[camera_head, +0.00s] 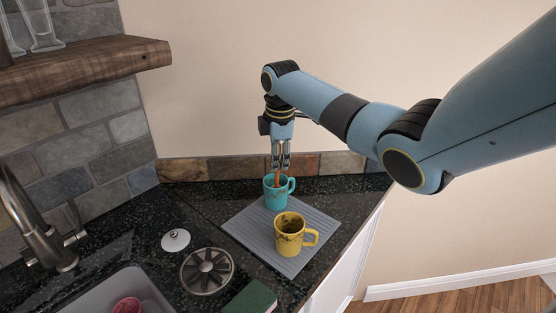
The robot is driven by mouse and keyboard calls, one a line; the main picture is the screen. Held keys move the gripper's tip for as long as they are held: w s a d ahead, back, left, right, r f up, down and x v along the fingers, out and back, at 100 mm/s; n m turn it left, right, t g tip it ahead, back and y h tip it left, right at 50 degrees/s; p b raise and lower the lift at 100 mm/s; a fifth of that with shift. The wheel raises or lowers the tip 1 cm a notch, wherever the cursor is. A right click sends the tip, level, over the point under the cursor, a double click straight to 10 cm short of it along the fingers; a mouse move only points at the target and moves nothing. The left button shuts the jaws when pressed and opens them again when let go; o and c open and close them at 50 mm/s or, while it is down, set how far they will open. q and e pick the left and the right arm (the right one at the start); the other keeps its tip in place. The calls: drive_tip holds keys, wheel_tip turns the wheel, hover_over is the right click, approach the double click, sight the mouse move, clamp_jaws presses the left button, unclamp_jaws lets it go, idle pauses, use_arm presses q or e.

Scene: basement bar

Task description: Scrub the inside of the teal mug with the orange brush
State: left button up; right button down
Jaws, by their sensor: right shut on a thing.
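The teal mug (277,197) stands upright at the back of a grey ribbed mat (252,229), its handle to the right. My right gripper (281,163) points down just above the mug and is shut on the orange brush (277,178). The brush runs down into the mug's opening, so its lower end is hidden inside. I cannot tell whether the bristles touch the mug's wall. My left gripper is not in view.
A yellow mug (289,239) with dark stains stands in front of the teal mug on the mat. A sink (80,297), faucet (38,225), round drain strainer (207,271), white stopper (175,240) and green sponge (251,298) are left and front. The wall is close behind.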

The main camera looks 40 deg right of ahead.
drive_tip(key=shift+a, duration=0.25)
drive_tip(key=shift+s, duration=0.1)
drive_tip(key=shift+d+r, duration=0.1)
drive_tip(key=shift+r, duration=6.35)
